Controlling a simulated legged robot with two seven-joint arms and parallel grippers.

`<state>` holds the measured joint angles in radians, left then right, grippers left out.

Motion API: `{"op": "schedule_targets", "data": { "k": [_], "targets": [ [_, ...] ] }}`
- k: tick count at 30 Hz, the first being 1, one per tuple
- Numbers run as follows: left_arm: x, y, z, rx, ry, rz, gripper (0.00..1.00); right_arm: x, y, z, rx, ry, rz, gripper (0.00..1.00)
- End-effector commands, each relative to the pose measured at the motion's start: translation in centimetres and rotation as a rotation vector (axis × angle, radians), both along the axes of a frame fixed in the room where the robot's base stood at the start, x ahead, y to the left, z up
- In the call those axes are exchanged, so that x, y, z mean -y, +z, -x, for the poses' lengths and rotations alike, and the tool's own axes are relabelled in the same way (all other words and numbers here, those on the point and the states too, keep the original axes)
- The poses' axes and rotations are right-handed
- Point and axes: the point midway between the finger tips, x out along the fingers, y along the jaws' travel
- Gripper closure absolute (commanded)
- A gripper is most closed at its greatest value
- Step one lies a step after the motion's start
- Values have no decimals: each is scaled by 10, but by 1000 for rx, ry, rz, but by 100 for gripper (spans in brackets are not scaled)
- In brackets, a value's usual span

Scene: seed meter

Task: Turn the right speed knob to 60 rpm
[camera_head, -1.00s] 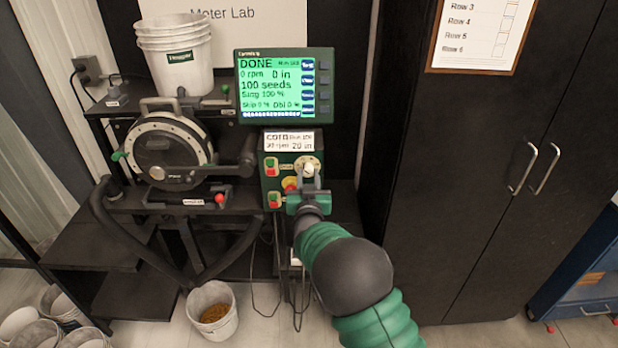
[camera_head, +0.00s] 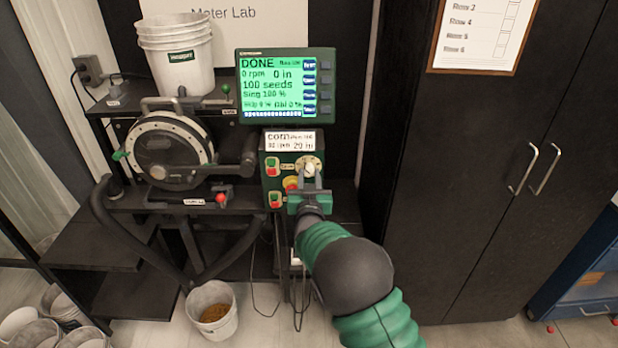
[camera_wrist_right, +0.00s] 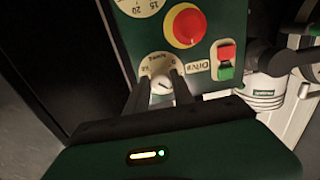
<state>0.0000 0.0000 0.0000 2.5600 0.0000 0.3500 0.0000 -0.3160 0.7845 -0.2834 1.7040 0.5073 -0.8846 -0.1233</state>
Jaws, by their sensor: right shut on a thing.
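The right speed knob (camera_head: 310,169) is a pale knob on a round dial at the upper right of the green control box (camera_head: 272,209). In the right wrist view the knob (camera_wrist_right: 161,86) sits between the two dark fingers of my right gripper (camera_wrist_right: 163,98). My right gripper (camera_head: 311,183) is shut on the knob, and its fingers hide part of the dial. A dark pointer line shows on the knob face, but I cannot read its value. The display (camera_head: 285,86) reads DONE, 0 rpm, 0 in, 100 seeds. My left gripper is not in view.
Red and green buttons (camera_head: 272,165) and a red stop button on yellow (camera_head: 290,184) are close to the gripper. The round seed meter (camera_head: 167,152) stands left of the box. A dark cabinet (camera_head: 450,200) stands to the right. A bucket (camera_head: 212,290) is below.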

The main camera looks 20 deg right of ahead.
Motion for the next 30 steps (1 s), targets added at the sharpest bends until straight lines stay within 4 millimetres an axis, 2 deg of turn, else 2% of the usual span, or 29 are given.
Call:
{"op": "schedule_targets", "data": {
  "k": [5,6,11,19,22,26,30],
  "targets": [
    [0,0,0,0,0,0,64,-1,0,0,-1,1,0,100],
    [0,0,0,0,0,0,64,-1,-1,0,-1,1,0,70],
    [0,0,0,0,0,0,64,-1,-1,0,-1,1,0,50],
    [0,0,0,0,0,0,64,0,-1,0,-2,0,-1,50],
    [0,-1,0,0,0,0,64,-3,-1,6,-3,1,-1,50],
    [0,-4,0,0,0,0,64,-10,-2,31,-3,1,-1,50],
    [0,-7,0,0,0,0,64,-23,-2,70,-3,4,-2,50]
  ]
}}
